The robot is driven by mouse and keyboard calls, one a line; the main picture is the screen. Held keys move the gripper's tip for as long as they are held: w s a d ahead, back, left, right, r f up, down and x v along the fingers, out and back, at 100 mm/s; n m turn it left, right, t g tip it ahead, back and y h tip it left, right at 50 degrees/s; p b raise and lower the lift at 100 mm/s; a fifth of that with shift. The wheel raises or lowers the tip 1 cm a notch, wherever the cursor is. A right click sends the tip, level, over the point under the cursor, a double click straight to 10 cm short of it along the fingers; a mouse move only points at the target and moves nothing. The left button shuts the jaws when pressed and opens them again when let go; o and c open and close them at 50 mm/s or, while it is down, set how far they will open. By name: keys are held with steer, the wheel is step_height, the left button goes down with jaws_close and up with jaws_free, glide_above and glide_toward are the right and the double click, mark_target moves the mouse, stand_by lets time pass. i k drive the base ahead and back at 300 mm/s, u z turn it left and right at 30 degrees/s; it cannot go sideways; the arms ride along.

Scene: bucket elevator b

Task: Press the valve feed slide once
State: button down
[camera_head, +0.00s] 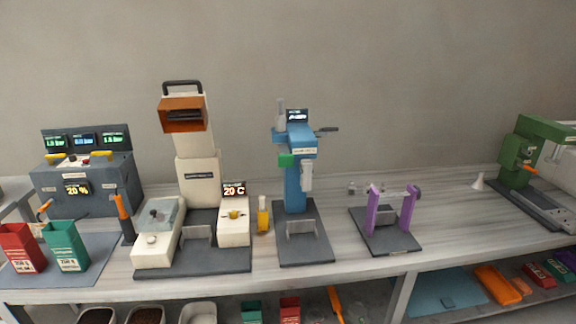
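A blue upright press (296,185) stands on a dark base plate (318,255) near the middle of the bench. A small green block (286,160) sticks out at the left of its head; it may be the valve feed slide, but I cannot read a label naming it. A clear tube (281,113) stands above the head, a small display (297,115) is on top, and a dark lever (327,129) points right. A white cylinder (307,176) hangs at the front. My gripper is not in view.
A cream machine (197,170) with an orange head stands left of the press, with a yellow bottle (263,216) between. A purple-posted stand (374,210) is to the right. Red (22,248) and green (66,246) bags stand far left. A green machine (530,150) stands far right.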

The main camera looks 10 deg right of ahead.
mark_target(284, 158)
steer(key=u, duration=0.2)
steer(key=k, duration=0.75)
steer(key=u, duration=0.55)
steer(key=k, duration=0.55)
steer(key=u, duration=0.7)
steer(key=i, duration=1.5)
steer(key=z, duration=0.6)
steer(key=i, duration=0.45)
steer(key=z, duration=0.2)
